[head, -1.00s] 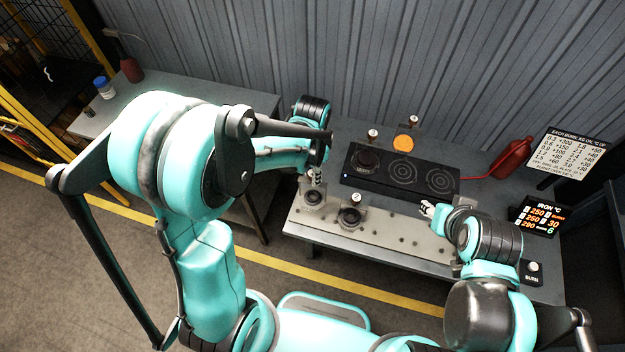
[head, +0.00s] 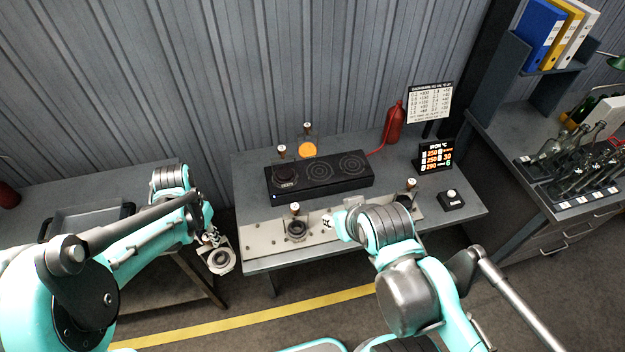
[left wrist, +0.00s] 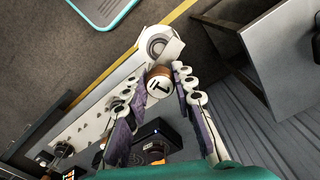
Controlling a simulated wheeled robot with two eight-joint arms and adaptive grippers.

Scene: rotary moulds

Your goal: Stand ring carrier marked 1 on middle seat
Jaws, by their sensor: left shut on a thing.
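My left gripper (head: 210,238) is shut on a ring carrier (head: 220,261), held in the air just off the left end of the front bench. In the left wrist view its round knob (left wrist: 160,84) sits between the fingers, with a dark mark that looks like a 1; its pale ring (left wrist: 156,44) shows beyond. The black hotplate (head: 340,184) has three round seats in a row. Its middle seat (head: 320,172) is bare, and a carrier (head: 286,176) stands on the left one. My right gripper (head: 329,221) is over the pale strip; its finger opening is unclear.
Another carrier (head: 296,229) stands on the pale strip (head: 262,240). A carrier with an orange disc (head: 308,149) stands behind the hotplate. A red bottle (head: 394,122), a display (head: 436,156) and a button box (head: 451,199) are at the right.

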